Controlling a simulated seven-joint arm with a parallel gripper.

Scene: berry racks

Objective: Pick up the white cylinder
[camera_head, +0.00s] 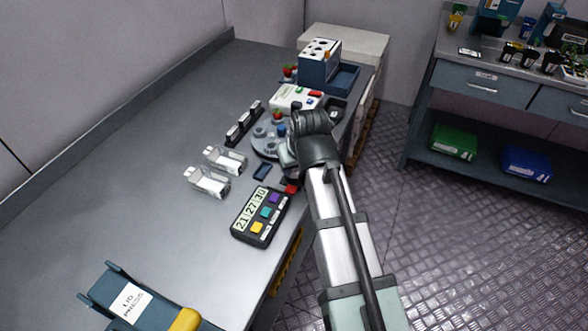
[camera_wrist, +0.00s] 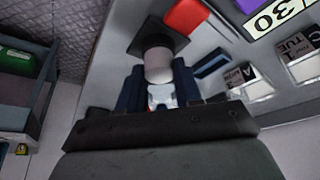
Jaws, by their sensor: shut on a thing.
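The white cylinder (camera_wrist: 158,66) shows in the wrist view between the tips of my gripper (camera_wrist: 158,84), whose two dark fingers are shut on its sides. One end of it is against or just in front of a dark square piece (camera_wrist: 156,38); I cannot tell whether they touch. In the head view my gripper (camera_head: 288,160) is low over the right edge of the grey table, and my arm hides most of the cylinder there.
A red block (camera_head: 291,188) is close to the gripper. A black timer panel (camera_head: 261,216) with coloured buttons lies in front. A round grey rack (camera_head: 264,141), clear boxes (camera_head: 207,181) and a blue holder (camera_head: 320,66) stand nearby. The table's left side is clear.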

